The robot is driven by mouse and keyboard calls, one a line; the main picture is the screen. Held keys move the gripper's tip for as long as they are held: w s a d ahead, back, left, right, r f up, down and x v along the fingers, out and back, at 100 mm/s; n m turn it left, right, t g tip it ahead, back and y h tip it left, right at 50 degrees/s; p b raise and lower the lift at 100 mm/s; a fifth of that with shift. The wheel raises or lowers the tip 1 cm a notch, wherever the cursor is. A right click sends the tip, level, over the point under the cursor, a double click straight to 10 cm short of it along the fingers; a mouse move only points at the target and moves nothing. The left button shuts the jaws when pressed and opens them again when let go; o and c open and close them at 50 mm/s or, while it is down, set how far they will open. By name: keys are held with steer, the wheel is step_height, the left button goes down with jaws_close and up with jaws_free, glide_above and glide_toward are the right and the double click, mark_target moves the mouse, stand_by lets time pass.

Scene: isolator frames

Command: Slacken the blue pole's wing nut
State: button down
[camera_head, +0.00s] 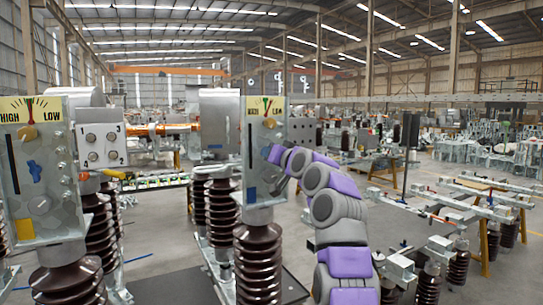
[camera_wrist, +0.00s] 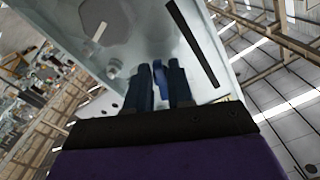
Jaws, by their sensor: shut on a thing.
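A blue wing nut (camera_wrist: 159,76) sits on the pale front plate of a box in the wrist view. My gripper (camera_wrist: 160,68) has its two dark fingers on either side of the nut and is shut on it. In the head view my gripper (camera_head: 275,154) is at the front of the right-hand box (camera_head: 262,198), and its fingers mostly hide the nut there. This box stands upright on a brown ribbed insulator (camera_head: 258,262). Its front also bears a HIGH–LOW dial (camera_head: 268,112) and a black vertical slot.
A similar box (camera_head: 42,210) with its own blue wing nut (camera_head: 34,171) stands at the left on another insulator. A grey box (camera_head: 102,145) is just behind it.

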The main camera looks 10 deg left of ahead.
steer(key=shift+w+f, duration=0.1)
stand_by(0.3)
steer(key=c, duration=1)
jaws_free()
steer(key=shift+w+a+f, duration=0.1)
steer(key=shift+w+a, duration=0.05)
steer(key=shift+w, duration=0.1)
steer(key=shift+c, duration=0.2)
steer(key=shift+s, duration=0.15)
steer(key=b+v, duration=0.4)
steer(key=v, duration=1.3)
